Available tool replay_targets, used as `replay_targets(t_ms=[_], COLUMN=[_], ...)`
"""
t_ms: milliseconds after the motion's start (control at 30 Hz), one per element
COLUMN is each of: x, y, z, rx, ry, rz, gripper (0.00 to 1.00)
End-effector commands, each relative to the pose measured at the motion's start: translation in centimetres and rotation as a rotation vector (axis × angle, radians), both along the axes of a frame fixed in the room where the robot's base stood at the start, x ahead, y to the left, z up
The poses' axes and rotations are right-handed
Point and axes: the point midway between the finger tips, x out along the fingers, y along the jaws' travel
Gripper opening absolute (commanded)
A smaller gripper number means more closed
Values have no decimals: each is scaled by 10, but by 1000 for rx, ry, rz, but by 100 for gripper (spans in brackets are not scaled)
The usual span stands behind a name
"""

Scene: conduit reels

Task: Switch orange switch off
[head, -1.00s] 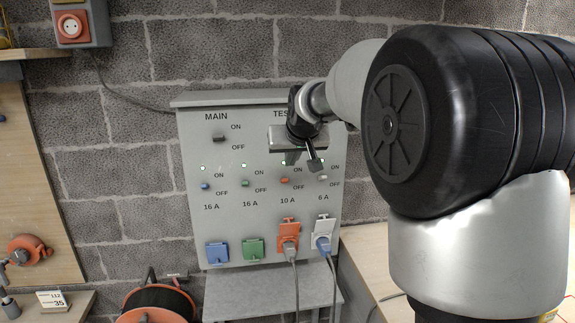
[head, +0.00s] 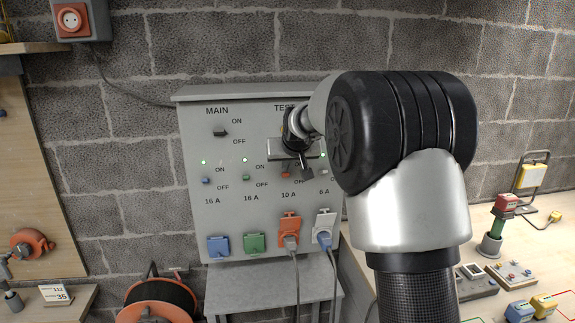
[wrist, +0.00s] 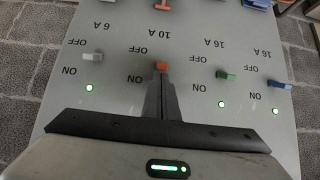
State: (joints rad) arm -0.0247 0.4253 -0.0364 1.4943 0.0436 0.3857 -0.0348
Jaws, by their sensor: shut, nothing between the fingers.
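The orange switch (head: 286,175) sits on the grey panel (head: 225,105), above the 10 A label. In the wrist view, which is upside down, the orange switch (wrist: 161,66) shows just beyond the fingertips, between its ON and OFF labels. My gripper (head: 306,173) is shut and empty, with its fingers in front of the panel near the switch. In the wrist view its fingers (wrist: 160,88) line up with the switch on the ON side. I cannot tell whether they touch it. The light belonging to this switch is hidden behind my gripper.
A white switch (wrist: 92,57), a green switch (wrist: 226,75) and a blue switch (wrist: 279,85) flank it, each with a lit green light. The main switch (head: 220,133) is higher up. Plugs and cables hang from the orange socket (head: 289,224) and white socket (head: 325,222) below.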

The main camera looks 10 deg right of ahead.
Motion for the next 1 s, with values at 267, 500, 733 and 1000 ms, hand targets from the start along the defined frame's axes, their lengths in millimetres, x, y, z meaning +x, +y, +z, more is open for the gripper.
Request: replay_targets(t_ms=[267, 500, 733, 1000], x=[-2, -4, -6, -9], y=[0, 0, 0, 0], z=[-6, -6, -7, -14], rx=[0, 0, 0, 0], ry=[-39, -68, -103, -167], rz=[0, 0, 0, 0], gripper=[0, 0, 0, 0])
